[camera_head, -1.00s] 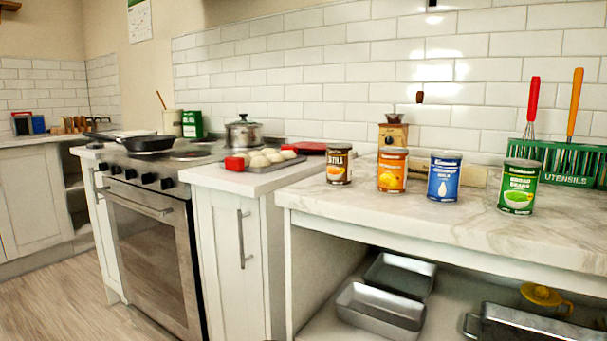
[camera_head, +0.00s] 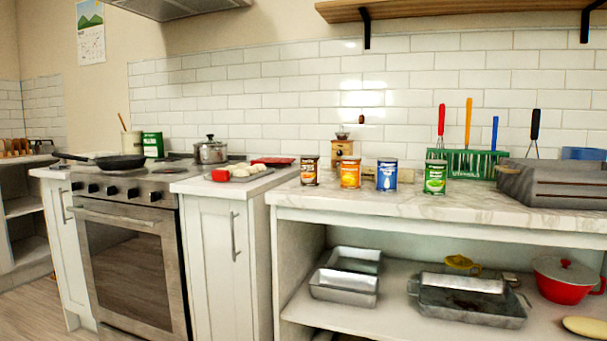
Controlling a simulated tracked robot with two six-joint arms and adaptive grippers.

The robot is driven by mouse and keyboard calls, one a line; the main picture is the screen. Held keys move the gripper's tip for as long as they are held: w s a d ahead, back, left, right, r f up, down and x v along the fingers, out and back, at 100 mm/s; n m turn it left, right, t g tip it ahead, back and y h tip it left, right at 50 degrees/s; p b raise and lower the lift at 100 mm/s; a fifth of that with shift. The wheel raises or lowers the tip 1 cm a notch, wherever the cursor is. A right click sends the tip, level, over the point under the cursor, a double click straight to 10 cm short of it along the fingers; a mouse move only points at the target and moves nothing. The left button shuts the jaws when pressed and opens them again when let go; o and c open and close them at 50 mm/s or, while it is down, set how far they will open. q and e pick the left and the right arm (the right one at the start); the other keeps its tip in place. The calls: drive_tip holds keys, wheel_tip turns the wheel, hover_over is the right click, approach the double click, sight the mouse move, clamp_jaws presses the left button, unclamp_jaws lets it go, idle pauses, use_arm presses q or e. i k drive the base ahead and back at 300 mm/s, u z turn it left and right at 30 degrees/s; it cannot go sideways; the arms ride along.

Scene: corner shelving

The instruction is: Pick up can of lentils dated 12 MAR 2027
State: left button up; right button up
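Several cans stand upright in a row on the marble counter (camera_head: 460,201). The leftmost is a brown can (camera_head: 310,171), whose label seemed to read "LENTILS" in part in the earlier frame; its text is too small to read now. To its right are an orange can (camera_head: 350,173), a blue can (camera_head: 387,175) and a green can (camera_head: 435,177). No date is legible on any of them. Neither of my grippers is in view.
A green utensil holder (camera_head: 468,163) and a grey crate (camera_head: 555,183) stand right of the cans. A coffee grinder (camera_head: 343,152) is behind them. Metal pans (camera_head: 345,288) and a red pot (camera_head: 566,280) sit on the lower shelf.

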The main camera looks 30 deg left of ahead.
sight(310, 164)
drive_tip(key=z, duration=0.35)
drive_tip(key=i, duration=0.15)
drive_tip(key=u, duration=1.75)
drive_tip(key=i, duration=0.9)
drive_tip(key=z, duration=0.05)
